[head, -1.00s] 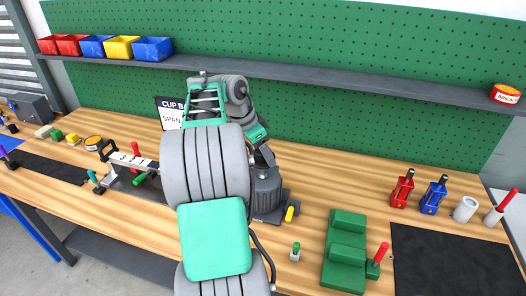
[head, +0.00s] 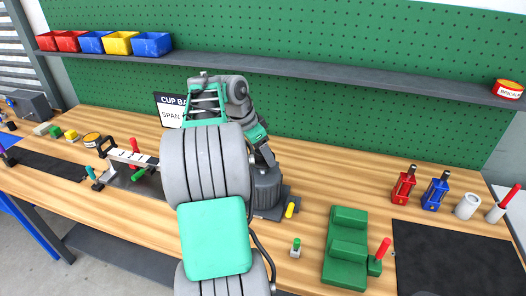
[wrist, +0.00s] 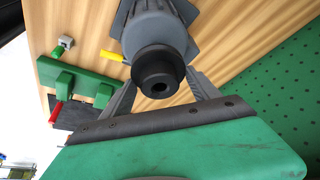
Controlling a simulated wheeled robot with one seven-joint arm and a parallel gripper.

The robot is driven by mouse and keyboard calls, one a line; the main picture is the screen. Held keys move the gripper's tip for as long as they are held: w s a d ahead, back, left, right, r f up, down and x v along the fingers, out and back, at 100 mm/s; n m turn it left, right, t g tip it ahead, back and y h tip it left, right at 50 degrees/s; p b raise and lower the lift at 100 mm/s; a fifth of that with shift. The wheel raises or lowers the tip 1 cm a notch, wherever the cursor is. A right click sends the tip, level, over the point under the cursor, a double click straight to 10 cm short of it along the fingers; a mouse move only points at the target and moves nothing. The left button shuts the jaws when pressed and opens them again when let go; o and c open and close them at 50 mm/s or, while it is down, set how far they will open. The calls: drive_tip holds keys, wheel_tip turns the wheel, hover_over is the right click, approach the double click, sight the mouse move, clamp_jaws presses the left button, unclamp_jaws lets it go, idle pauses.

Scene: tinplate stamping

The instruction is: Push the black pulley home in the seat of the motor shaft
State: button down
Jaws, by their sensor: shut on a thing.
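The black pulley (wrist: 158,72) shows in the wrist view as a stepped dark disc with a hole in its hub. It is in line with the end of the grey motor (wrist: 154,28); I cannot tell whether a gap is left between them. My gripper (wrist: 160,92) has one finger on each side of the pulley and is shut on it. In the head view the motor (head: 267,192) stands upright on the bench, with my gripper (head: 265,160) at its top. The pulley and the shaft are hidden there.
A yellow-handled part (head: 290,209) sits beside the motor. A green stepped block (head: 345,245) stands to the right, near a dark mat (head: 440,255). Red (head: 403,186) and blue (head: 435,193) tools stand behind the mat. A shelf (head: 330,76) runs above the bench.

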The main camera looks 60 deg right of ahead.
sight(258, 152)
drive_tip(key=shift+f+b, duration=1.7)
drive_tip(key=shift+f, duration=0.35)
drive_tip(key=shift+c, duration=0.6)
unclamp_jaws()
drive_tip(key=p+v, duration=0.2)
drive_tip(key=v, duration=0.5)
drive_tip(key=shift+r, duration=0.4)
